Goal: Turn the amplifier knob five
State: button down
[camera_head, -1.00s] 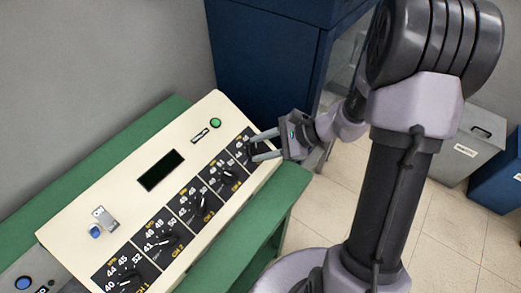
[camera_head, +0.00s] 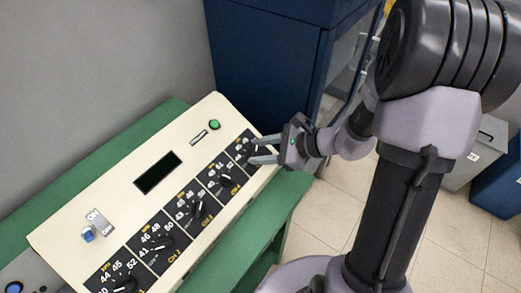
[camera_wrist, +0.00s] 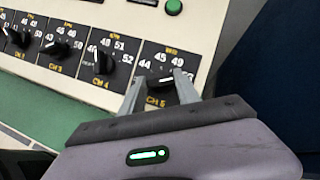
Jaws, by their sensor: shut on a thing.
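The amplifier is a cream sloped panel (camera_head: 112,212) with a row of black dial plates, each with a black pointer knob. Knob five (camera_wrist: 160,84) is on the CH 5 plate, at the right end of the row in the wrist view, and partly hidden by my fingers. In the head view my gripper (camera_head: 251,151) reaches this far-end dial from the right. In the wrist view my gripper (camera_wrist: 158,77) has one finger on each side of the knob and is shut on it. The knob's exact pointing is hard to read.
Knob four (camera_wrist: 103,62) stands close to the left of my fingers. A green button (camera_head: 214,125), a dark display (camera_head: 158,172) and a blue switch (camera_head: 88,235) are on the panel. A green bench (camera_head: 262,215) runs under it. A blue cabinet (camera_head: 262,70) stands behind.

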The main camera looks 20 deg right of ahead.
jog(key=c, duration=0.9)
grip_release()
jog(key=p+v, duration=0.5)
jog(key=v, duration=1.2)
jog(key=shift+s+d+r+p, duration=0.1)
jog(key=shift+r+p, duration=0.05)
jog(key=shift+p, duration=0.25)
